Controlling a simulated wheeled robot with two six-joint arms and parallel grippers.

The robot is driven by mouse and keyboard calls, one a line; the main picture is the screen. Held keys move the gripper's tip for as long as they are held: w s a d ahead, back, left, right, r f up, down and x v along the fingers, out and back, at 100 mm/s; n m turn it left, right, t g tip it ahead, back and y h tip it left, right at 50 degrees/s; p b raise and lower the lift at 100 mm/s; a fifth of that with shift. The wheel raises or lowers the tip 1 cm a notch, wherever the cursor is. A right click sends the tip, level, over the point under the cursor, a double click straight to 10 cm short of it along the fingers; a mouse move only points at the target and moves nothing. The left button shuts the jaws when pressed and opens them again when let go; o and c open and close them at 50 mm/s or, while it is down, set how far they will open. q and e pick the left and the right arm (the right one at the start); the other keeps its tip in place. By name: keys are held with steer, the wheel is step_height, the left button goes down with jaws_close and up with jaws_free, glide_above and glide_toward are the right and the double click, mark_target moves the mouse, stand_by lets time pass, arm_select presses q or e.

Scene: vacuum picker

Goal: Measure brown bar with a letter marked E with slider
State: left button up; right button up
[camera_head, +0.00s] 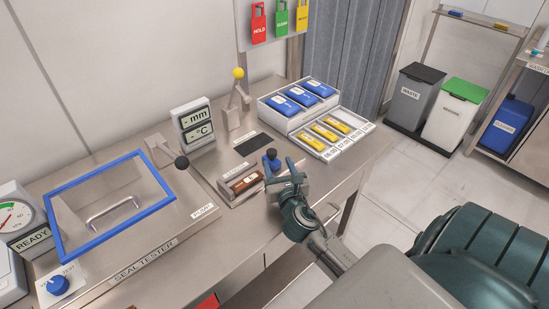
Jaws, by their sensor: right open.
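A brown bar (246,183) lies in a metal measuring fixture (229,190) on the bench; its letter is too small to read. A blue slider (272,163) with a dark knob stands at the fixture's right end, and a gap to the bar cannot be made out. My right gripper (281,174) is open just in front of the slider, close to it; I cannot tell whether it touches. The display (194,125) behind shows "- mm" and "- °C" with no numbers. My left gripper is not in view.
A seal tester (63,237) with a blue-framed lid fills the bench's left. A lever with a black knob (181,162) and one with a yellow knob (238,74) stand up nearby. A tray (262,104) holds blue and yellow bars at the back right. Bins stand on the floor beyond.

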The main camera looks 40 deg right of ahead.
steer(key=shift+b+v, duration=0.3)
steer(key=shift+v, duration=1.9)
